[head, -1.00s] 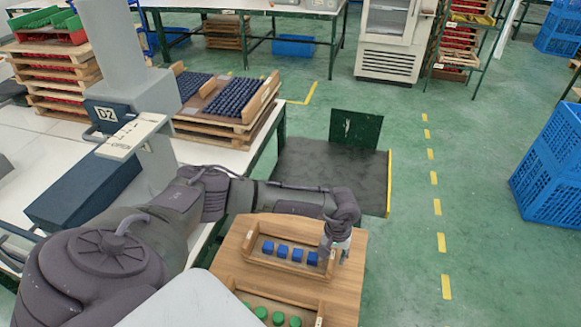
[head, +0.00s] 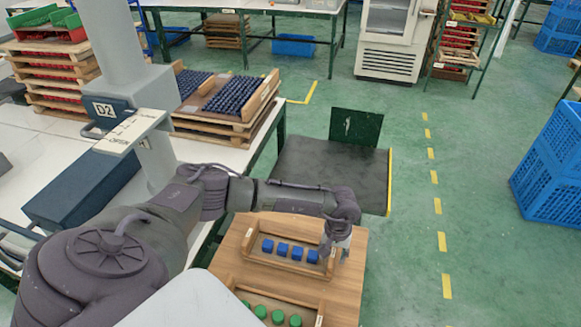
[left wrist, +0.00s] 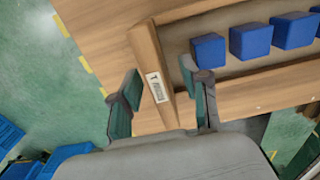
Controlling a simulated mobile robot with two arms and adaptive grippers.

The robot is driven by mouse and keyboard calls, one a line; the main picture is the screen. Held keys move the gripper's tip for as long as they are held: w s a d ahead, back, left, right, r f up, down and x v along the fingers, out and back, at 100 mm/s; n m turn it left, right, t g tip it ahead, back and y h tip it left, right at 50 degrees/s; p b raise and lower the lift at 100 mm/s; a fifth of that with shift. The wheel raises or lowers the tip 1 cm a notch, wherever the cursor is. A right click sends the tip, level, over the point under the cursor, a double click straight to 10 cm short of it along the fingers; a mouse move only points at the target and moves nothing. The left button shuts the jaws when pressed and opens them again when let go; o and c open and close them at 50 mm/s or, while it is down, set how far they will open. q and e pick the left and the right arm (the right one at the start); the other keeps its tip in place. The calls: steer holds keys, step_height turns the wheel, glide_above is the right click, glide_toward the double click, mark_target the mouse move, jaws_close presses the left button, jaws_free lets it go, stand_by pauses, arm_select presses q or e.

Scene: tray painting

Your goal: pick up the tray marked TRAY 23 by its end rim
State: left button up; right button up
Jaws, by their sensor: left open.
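A wooden tray with several blue cubes (head: 283,249) stands on a wooden tabletop; its front wall (head: 285,266) faces me. My left gripper (head: 335,256) is at the tray's right end in the head view. In the left wrist view the open left gripper (left wrist: 165,88) has one finger outside the tray's end rim (left wrist: 147,52) and the other on its inner side, near a blue cube (left wrist: 208,50). I cannot tell how deep the fingers reach. A label (left wrist: 157,87) sits on the rim between them; its text is too small to read. My right gripper is not in view.
A second tray with green round pieces (head: 278,317) stands nearer me on the same tabletop (head: 345,290). A dark platform (head: 330,170) with a yellow edge lies beyond. Blue crates (head: 550,165) stand far right. The green floor (head: 480,220) between is clear.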

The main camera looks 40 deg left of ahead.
arm_select(q)
jaws_close()
stand_by(0.5)
